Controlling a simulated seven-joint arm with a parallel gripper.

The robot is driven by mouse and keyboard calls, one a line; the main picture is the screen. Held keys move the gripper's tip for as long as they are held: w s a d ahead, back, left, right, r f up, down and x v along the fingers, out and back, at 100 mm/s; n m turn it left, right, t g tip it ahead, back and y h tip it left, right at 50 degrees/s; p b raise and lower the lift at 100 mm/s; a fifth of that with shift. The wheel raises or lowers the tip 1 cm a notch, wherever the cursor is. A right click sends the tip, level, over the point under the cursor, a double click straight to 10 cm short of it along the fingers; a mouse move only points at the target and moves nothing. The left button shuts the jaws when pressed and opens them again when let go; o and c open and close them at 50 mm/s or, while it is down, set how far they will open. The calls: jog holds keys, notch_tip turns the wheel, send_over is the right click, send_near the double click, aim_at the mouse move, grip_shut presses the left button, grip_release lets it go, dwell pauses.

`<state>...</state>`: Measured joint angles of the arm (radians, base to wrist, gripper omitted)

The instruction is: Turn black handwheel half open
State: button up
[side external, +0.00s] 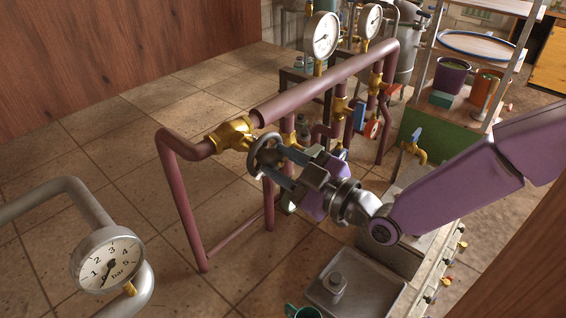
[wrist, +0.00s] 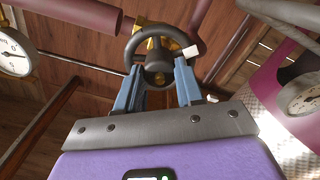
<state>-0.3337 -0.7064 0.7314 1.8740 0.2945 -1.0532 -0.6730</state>
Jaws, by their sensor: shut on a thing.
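The black handwheel (side external: 266,155) sits on a brass valve (side external: 232,134) at the left end of the dark red pipe. It also shows in the wrist view (wrist: 160,32), with its rim and hub facing me and brass behind it. My gripper (side external: 281,168) reaches the handwheel from the right. Its two blue fingers, seen in the wrist view (wrist: 158,85), straddle the wheel's lower part and are shut on it. The fingertips partly cover the lower rim. How far the valve is open cannot be told.
A gauge (side external: 107,260) on a grey pipe stands at front left. Two gauges (side external: 321,36) rise above the dark red pipe (side external: 325,85). A blue handle (side external: 360,116) and a red wheel (side external: 371,128) are behind. A metal tray (side external: 350,297) lies below my arm. The floor at left is clear.

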jog(key=o, duration=1)
jog(key=shift+o, duration=0.2)
jog(key=shift+s+d, duration=0.1)
jog(key=v, duration=1.7)
jog(key=shift+d, duration=0.15)
